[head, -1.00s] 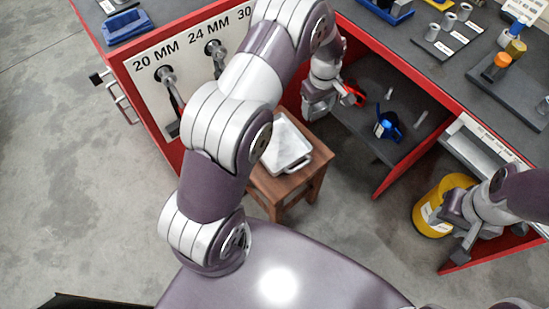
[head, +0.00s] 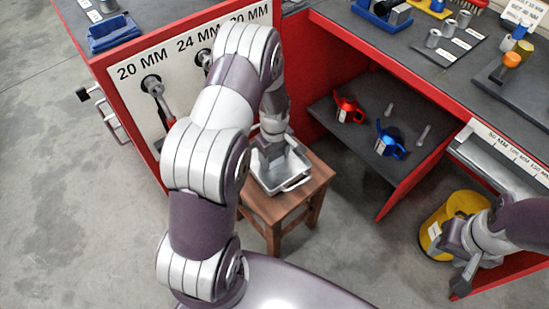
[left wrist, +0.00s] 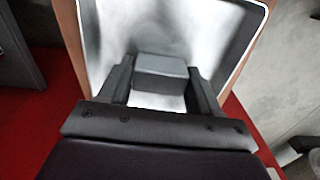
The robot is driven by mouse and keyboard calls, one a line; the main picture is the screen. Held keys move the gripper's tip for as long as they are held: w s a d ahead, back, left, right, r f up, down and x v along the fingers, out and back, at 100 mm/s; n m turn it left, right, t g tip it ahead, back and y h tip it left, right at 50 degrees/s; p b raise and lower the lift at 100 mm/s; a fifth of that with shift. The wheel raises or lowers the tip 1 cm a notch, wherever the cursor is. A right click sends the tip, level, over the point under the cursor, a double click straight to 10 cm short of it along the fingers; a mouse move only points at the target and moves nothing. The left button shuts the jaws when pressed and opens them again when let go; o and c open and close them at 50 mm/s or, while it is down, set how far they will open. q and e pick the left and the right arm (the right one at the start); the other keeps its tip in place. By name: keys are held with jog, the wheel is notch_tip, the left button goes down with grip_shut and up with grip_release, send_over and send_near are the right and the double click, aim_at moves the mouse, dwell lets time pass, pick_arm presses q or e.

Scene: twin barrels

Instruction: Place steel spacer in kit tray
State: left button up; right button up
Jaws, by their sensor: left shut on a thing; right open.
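A silvery kit tray (head: 294,184) stands on a wooden stool in the head view. It fills much of the left wrist view (left wrist: 215,25). My left gripper (head: 272,156) points down over the tray. In the left wrist view its two fingers (left wrist: 160,85) are shut on a grey block-shaped steel spacer (left wrist: 161,68), which is in front of the tray's inner floor. I cannot tell whether the spacer touches that floor. My right gripper (head: 458,264) is open and empty by the yellow barrel at the right.
The wooden stool (head: 270,225) stands beside the red bench. A lower shelf (head: 365,120) holds a red item (head: 348,110) and a blue item (head: 389,142). The yellow barrel (head: 455,212) stands near my right arm. Grey floor (head: 80,200) is clear at the left.

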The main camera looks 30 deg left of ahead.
aim_at(275, 156)
pick_arm(q)
jog(key=shift+r, duration=0.15)
jog(key=o, duration=1.5)
notch_tip(275, 156, up, 12)
jog(key=p, duration=0.5)
jog(key=s+d+r+m, duration=0.2)
jog(key=s+r+m, duration=0.1)
jog(key=s+m, duration=0.1)
jog(key=s+d+r+m+t, duration=0.1)
jog(key=s+d+r+m, duration=0.2)
jog(key=s+m, duration=0.1)
jog(key=s+d+r+m, duration=0.3)
jog(key=s+m, duration=0.2)
jog(key=s, duration=0.1)
jog(key=shift+d+r, duration=0.2)
jog(key=shift+r, duration=0.1)
